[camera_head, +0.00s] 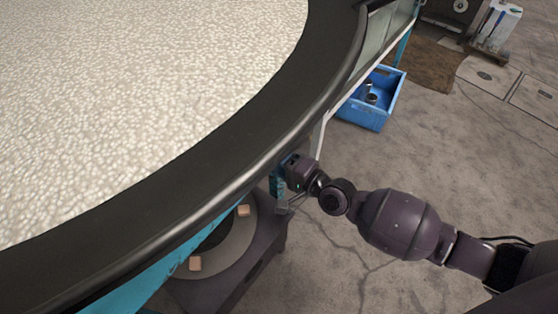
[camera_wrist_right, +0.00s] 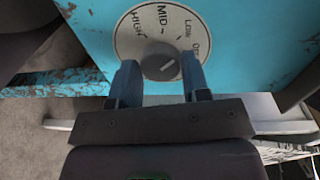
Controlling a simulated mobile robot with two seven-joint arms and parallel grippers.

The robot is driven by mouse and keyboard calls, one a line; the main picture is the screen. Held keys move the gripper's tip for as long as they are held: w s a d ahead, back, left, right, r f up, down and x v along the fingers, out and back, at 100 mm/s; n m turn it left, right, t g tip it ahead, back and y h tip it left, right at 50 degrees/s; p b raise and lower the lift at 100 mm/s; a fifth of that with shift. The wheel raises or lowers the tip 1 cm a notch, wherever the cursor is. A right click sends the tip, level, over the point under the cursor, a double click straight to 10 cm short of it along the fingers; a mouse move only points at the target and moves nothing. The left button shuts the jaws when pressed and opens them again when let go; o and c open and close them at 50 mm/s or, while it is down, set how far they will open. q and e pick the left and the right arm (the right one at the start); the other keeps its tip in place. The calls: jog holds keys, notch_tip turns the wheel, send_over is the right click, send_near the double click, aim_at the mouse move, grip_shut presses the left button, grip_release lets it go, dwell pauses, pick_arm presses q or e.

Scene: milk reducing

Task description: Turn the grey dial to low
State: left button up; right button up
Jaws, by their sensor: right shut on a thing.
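The grey dial (camera_wrist_right: 158,68) sits on a round pale plate (camera_wrist_right: 137,44) lettered HIGH, MID, LOW and OFF, on a turquoise panel (camera_wrist_right: 250,30). My right gripper (camera_wrist_right: 159,64) has one finger on each side of the dial and is shut on it. A pale mark on the dial slants up and right, roughly toward OFF; its exact setting is hard to tell. In the head view my right gripper (camera_head: 284,190) reaches under the big pan's rim, and the dial is hidden there. My left gripper is not in view.
A large dark-rimmed pan (camera_head: 318,62) of whitish milk (camera_head: 140,90) fills the upper left. A round burner (camera_head: 235,250) with small tan blocks sits below it. A blue crate (camera_head: 372,112) stands on the floor behind my arm. The concrete floor at right is mostly clear.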

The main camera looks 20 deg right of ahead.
jog(key=shift+f, duration=0.1)
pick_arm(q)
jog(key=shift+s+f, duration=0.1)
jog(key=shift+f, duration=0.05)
pick_arm(e)
jog(key=o, duration=0.9)
pick_arm(q)
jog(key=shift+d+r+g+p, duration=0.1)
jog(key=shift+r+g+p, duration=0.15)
jog(key=shift+p, duration=0.35)
pick_arm(e)
jog(key=v, duration=1)
jog(key=shift+s+d, duration=0.15)
jog(key=shift+s, duration=0.2)
